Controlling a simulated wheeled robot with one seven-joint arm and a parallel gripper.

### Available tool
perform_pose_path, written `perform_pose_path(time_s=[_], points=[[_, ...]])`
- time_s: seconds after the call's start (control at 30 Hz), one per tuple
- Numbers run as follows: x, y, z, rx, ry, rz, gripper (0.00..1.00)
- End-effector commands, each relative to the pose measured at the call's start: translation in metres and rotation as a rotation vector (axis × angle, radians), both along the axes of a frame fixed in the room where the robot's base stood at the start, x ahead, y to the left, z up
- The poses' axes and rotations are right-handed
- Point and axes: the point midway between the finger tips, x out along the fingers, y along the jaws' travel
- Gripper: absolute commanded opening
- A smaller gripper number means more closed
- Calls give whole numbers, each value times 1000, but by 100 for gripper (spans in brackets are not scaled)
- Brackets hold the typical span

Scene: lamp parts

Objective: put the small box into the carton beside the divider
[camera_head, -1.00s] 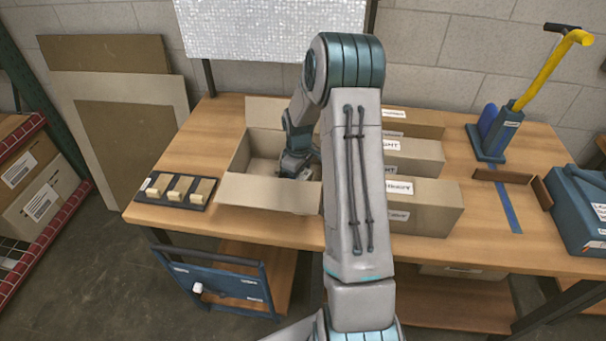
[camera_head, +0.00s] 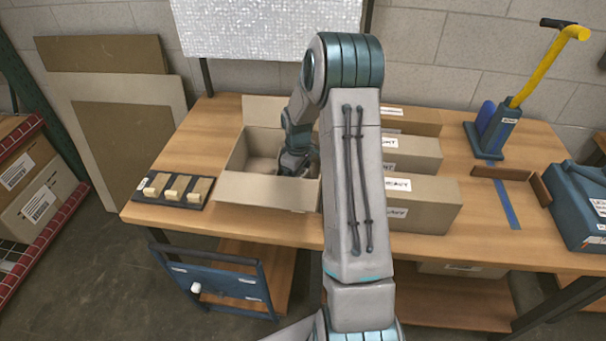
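The open carton (camera_head: 262,192) stands on the workbench at the centre left, its back flap raised. My gripper (camera_head: 294,166) reaches down inside the carton at its right side. The fingertips are hidden, so I cannot tell whether they are open or hold anything. The small box and the divider cannot be made out; the carton's front wall and my arm cover part of its inside.
A dark tray with several small blocks (camera_head: 174,188) lies left of the carton. Labelled long boxes (camera_head: 423,205) stand to the right, partly behind my arm. Farther right are a blue tool with a yellow handle (camera_head: 545,70) and a blue case (camera_head: 578,208).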

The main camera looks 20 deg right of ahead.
Motion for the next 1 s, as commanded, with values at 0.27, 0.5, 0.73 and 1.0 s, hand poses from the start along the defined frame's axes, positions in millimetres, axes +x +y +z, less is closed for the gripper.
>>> perform_pose_path(time_s=[0.27,0.5,0.73,1.0], points=[[-9,8,-16,12,33,10,81],[-9,9,1,13,33,11,81],[-7,3,49,8,21,2,81],[-7,1,104,8,21,-1,81]])
